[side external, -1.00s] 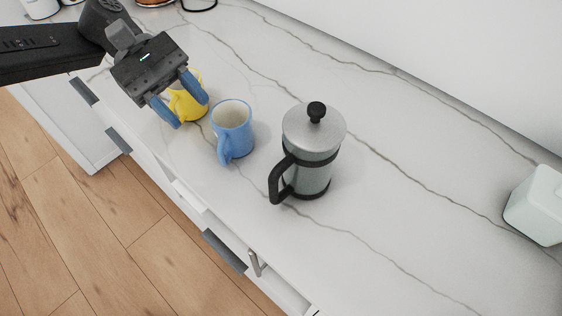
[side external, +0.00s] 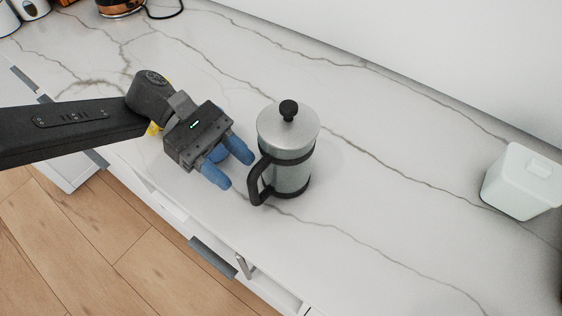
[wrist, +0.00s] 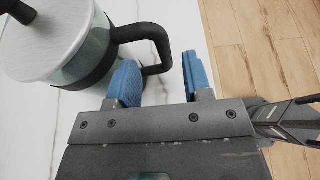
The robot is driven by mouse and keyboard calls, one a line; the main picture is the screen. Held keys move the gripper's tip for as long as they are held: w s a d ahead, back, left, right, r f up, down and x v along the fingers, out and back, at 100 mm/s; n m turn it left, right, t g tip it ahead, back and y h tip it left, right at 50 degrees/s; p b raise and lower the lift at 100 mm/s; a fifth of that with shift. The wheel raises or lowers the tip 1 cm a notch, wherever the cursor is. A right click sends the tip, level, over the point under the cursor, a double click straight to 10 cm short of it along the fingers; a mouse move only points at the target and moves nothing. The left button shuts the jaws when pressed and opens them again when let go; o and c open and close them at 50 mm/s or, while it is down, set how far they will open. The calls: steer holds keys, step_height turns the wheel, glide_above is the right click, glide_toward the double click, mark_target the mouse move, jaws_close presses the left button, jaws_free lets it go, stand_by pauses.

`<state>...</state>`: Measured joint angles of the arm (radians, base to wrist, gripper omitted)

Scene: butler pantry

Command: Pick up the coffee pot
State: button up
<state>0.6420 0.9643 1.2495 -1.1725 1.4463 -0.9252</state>
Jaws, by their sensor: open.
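The coffee pot is a glass press pot with a silver lid, black knob and black handle; its body (side external: 291,178) stands upright on the counter in the side view. Its lid also shows in the wrist view (wrist: 45,40), at upper left. My gripper (side external: 236,170) is open and empty, just left of the pot, with blue fingers pointing towards its handle (side external: 256,182). In the wrist view, the handle's lower end lies close to the gap between my fingertips (wrist: 160,62). I cannot tell whether they touch it.
A bit of the yellow mug (side external: 153,129) shows behind my arm; the blue mug is mostly or wholly hidden by my gripper. A white lidded canister (side external: 520,185) stands at the right. The counter's front edge is close by. The counter between pot and canister is clear.

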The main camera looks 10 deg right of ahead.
mark_target(253, 187)
steer(key=x, duration=0.5)
steer(key=shift+s+a+f, duration=0.1)
steer(key=shift+a, duration=0.05)
jaws_close()
stand_by(1.1)
steer(key=shift+r, duration=0.25)
